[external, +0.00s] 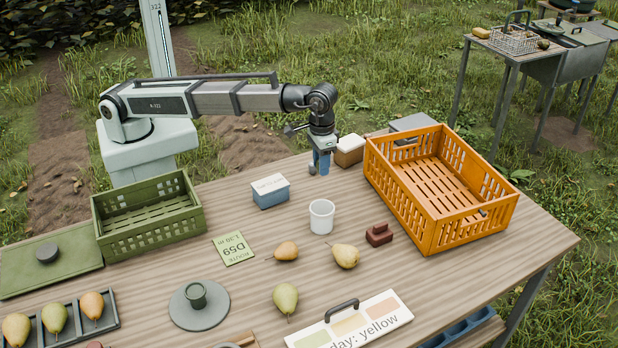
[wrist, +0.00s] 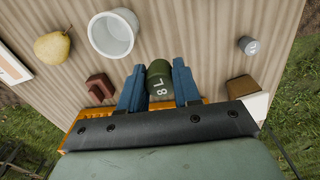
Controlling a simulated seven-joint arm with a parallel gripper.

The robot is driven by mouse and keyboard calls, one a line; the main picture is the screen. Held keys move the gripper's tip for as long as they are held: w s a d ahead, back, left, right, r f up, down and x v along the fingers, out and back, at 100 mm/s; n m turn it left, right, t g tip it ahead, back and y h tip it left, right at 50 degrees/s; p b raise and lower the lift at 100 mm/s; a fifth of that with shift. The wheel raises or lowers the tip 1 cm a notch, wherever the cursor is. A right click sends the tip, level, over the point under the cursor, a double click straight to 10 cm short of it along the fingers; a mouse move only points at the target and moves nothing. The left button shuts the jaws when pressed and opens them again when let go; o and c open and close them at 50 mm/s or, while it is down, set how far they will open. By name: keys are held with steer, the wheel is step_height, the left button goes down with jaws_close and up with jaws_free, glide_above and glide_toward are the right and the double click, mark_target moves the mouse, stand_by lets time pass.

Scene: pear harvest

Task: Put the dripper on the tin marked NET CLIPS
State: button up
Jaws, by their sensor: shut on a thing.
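My gripper (external: 320,168) hangs over the back of the table, left of the orange crate. In the wrist view its blue fingers (wrist: 160,95) are shut on a dark green cylinder marked 8L, which I take for the dripper (wrist: 159,82). The dripper cannot be made out in the external view. A blue tin with a white lid (external: 270,191) stands left and in front of my gripper. A brown tin with a white lid (external: 349,151) stands just right of it and also shows in the wrist view (wrist: 240,87). I cannot read either tin's lettering.
A small grey marked cylinder (wrist: 247,45) stands near my gripper. A white cup (external: 321,217), a dark red block (external: 379,235) and several pears are in front. The orange crate (external: 440,232) is at right, a green crate (external: 150,238) at left. Bare table surrounds the blue tin.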

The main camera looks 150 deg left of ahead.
steer(key=s+d+r, duration=0.3)
steer(key=s+d, duration=0.2)
steer(key=d, duration=0.2)
steer(key=m, duration=0.5)
glide_above(270, 183)
steer(key=shift+f, duration=5.1)
steer(key=o, duration=0.5)
steer(key=shift+f, duration=0.15)
steer(key=o, duration=0.5)
